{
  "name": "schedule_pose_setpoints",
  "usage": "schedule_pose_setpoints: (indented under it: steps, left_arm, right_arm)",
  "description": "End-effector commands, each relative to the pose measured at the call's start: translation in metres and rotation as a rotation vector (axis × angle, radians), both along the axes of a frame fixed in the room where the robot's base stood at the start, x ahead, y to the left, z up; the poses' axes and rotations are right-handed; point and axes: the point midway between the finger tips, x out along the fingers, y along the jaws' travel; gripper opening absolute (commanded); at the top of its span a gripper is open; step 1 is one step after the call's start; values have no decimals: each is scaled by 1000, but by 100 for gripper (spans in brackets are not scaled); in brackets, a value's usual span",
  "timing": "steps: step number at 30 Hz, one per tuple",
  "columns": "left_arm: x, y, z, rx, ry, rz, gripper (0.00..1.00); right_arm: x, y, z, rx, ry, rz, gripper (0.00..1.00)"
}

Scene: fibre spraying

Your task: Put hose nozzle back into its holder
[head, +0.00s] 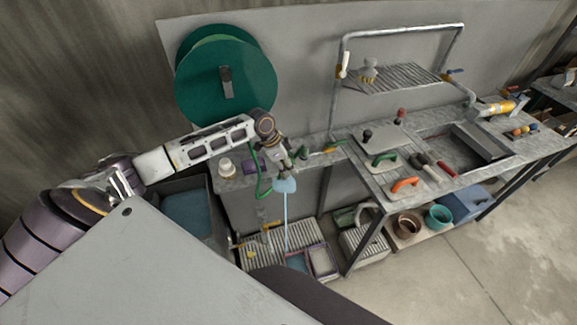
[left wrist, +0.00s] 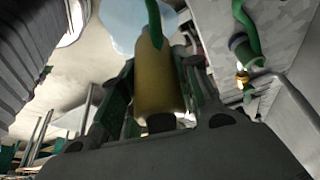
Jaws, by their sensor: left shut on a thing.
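My left gripper (head: 283,172) is shut on the hose nozzle, which hangs in front of the bench's left part. In the left wrist view the nozzle (left wrist: 158,85) is a yellow body between the fingers (left wrist: 158,100), with a green piece at its far end. In the head view the gripper mostly hides it. A green hose (head: 262,180) loops down beside the gripper. A pale blue shape (head: 286,186) shows just below the gripper, with a thin pale blue line running down from it. I cannot tell which fitting is the holder. My right gripper is not in view.
A green hose reel (head: 226,75) is on the wall panel. A green fitting (head: 303,152) is at the bench edge, right of the gripper. Trowels with green (head: 384,158) and orange (head: 405,184) handles lie on the bench. A slatted grate (head: 265,250) is below.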

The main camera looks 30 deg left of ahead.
Motion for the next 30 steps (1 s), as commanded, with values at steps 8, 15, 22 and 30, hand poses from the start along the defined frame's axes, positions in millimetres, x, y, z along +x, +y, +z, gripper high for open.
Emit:
schedule_pose_setpoints:
  steps: [8,15,22,30]
  left_arm:
    - [0,0,0,-1,-1,0,5]
    - [0,0,-1,0,0,0,5]
    - [0,0,-4,-1,-1,0,5]
    - [0,0,-8,0,-1,0,5]
  right_arm:
    - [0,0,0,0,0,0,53]
    - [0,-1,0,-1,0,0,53]
    - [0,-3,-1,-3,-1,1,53]
    - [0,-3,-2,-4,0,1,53]
